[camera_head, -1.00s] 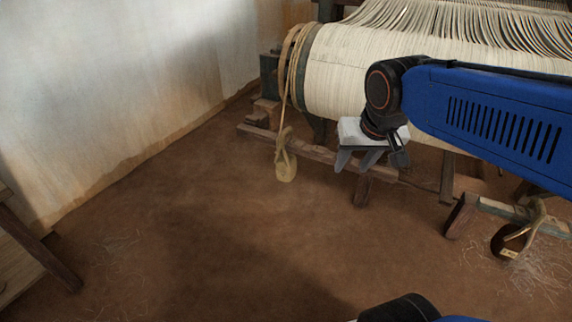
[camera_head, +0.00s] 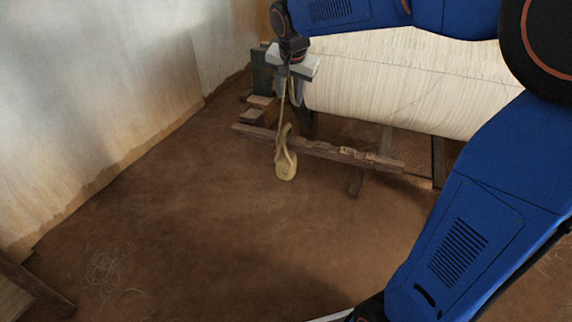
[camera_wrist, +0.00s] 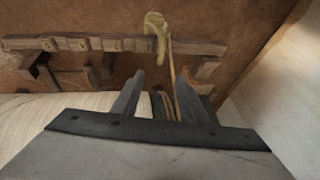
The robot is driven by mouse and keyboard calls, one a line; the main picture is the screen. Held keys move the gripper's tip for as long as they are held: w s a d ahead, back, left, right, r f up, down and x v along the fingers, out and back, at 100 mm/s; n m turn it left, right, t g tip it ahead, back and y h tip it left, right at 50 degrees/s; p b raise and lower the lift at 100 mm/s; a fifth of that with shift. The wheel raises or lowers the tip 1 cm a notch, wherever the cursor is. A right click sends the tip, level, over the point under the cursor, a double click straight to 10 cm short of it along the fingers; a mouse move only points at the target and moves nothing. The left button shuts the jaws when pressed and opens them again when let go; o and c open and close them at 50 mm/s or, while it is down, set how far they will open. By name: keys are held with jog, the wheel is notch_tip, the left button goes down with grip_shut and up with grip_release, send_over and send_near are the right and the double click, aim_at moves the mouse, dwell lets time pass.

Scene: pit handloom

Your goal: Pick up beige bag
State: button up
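The beige bag (camera_head: 286,164) hangs by a cord in front of a low wooden beam, at the left end of the loom. In the wrist view the bag (camera_wrist: 155,22) shows small at the top, beyond the fingertips. My gripper (camera_head: 291,70) is above the bag, near the end of the cloth roll. In the wrist view its two fingers (camera_wrist: 158,78) stand apart, with the tan cord (camera_wrist: 170,70) showing between them. I cannot tell whether the cord lies within the grip or beyond it. The fingers do not touch the bag's body.
The large roll of cream cloth (camera_head: 400,85) lies to the right of my gripper. The wooden beam (camera_head: 330,152) runs low behind the bag. A plastered wall (camera_head: 120,100) stands on the left. The brown earth floor (camera_head: 200,215) is open in front. A wooden piece (camera_head: 30,290) juts in at lower left.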

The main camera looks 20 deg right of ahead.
send_over(287, 126)
jog(key=s, duration=0.2)
notch_tip(287, 126, down, 11)
jog(key=shift+a+x, duration=0.2)
jog(key=shift+x, duration=2.3)
jog(key=shift+s, duration=0.1)
grip_shut()
